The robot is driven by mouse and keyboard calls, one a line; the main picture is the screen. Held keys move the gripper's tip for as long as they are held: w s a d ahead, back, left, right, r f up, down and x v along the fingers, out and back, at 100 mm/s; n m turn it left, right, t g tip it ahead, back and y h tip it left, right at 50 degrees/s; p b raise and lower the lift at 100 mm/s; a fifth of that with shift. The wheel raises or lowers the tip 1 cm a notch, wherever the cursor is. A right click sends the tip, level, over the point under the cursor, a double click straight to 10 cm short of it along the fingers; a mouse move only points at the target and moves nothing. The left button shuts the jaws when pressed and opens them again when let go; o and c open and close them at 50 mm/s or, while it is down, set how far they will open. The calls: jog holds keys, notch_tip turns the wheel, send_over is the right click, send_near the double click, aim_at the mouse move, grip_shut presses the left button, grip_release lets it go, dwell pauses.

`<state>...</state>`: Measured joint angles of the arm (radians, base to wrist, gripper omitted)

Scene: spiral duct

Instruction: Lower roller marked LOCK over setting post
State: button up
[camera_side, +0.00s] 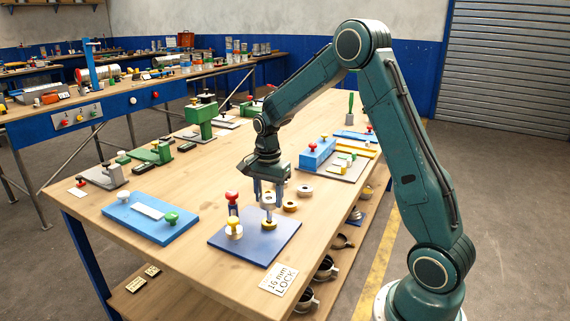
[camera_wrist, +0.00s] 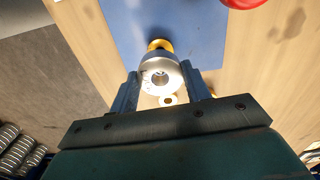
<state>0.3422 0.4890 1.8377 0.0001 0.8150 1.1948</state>
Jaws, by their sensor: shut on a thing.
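My gripper (camera_side: 267,199) points down over the dark blue plate (camera_side: 253,248) and is shut on a silver roller (camera_side: 267,201). In the wrist view the roller (camera_wrist: 161,76) sits between the two fingers of my gripper (camera_wrist: 163,88), its round bore facing the camera. Below the roller, a thin post (camera_side: 268,214) rises from a yellow base (camera_side: 268,225) on the plate. The roller looks roughly in line with this post; I cannot tell whether the post tip is inside the bore. Any mark on the roller is too small to read. A card (camera_side: 279,280) reads "16 mm LOCK".
A light blue plate (camera_side: 150,217) with knobs lies left. Bare wood separates the plates.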

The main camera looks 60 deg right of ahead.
jog(key=shift+f, duration=0.65)
dwell(0.6)
jog(key=o, duration=1.8)
jog(key=shift+r, duration=0.1)
jog(key=shift+r, duration=3.9)
jog(key=shift+a, duration=0.1)
